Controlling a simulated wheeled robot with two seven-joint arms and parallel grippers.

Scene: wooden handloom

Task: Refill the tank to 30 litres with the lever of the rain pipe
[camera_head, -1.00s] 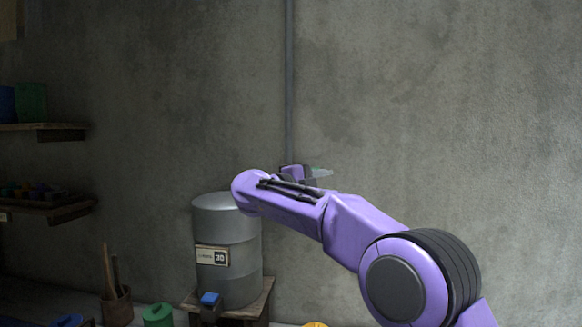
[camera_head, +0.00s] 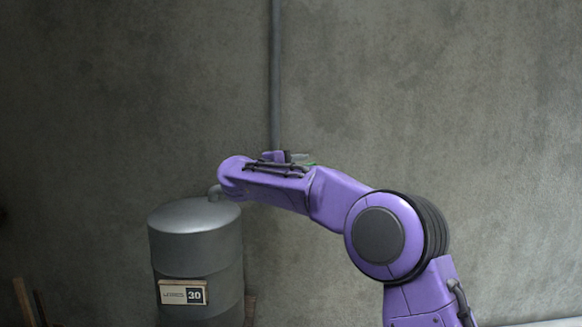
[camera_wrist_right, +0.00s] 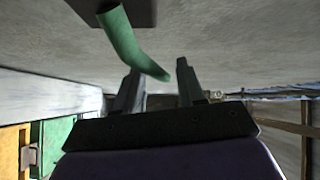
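The grey metal tank (camera_head: 196,240) stands at lower left in the head view, with a plate (camera_head: 183,293) reading "LITRES 30". The grey rain pipe (camera_head: 276,70) runs down the wall behind my right arm, and a short spout (camera_head: 215,192) shows above the tank. In the right wrist view the green lever (camera_wrist_right: 122,40) hangs from a dark block, its lower end between the spread fingers of my right gripper (camera_wrist_right: 158,72). Contact cannot be told. In the head view my arm hides most of this gripper and lever. My left gripper is out of view.
The concrete wall is close behind the pipe and bare to the right. Wooden sticks (camera_head: 25,302) show at the lower left. The wrist view shows green and yellow panels (camera_wrist_right: 58,140) at left and wooden beams (camera_wrist_right: 290,130) at right.

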